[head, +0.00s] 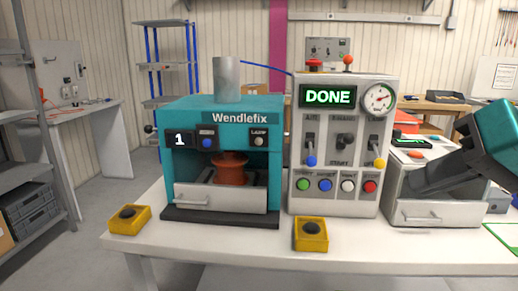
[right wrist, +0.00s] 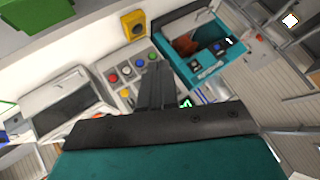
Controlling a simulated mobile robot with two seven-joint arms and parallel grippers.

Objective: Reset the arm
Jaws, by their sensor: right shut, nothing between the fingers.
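My right arm comes in from the right in the head view. Its dark gripper (head: 412,187) points down and left over the grey drawer box (head: 437,214), right of the control panel. In the right wrist view its fingers (right wrist: 157,68) are together and empty, in front of the panel's coloured buttons (right wrist: 126,70). I cannot tell whether it touches the box. My left gripper is not in view. The control panel (head: 333,115) has a screen reading DONE. The teal Wendlefix machine (head: 185,109) shows 1 and has a copper-brown reel (head: 232,172) inside.
Two yellow boxes with black buttons stand at the front of the white table (head: 180,243), one at the left (head: 130,220) and one at the middle (head: 311,234). A shelf with crates (head: 28,208) stands at far left. A green bin (right wrist: 40,24) shows in the right wrist view.

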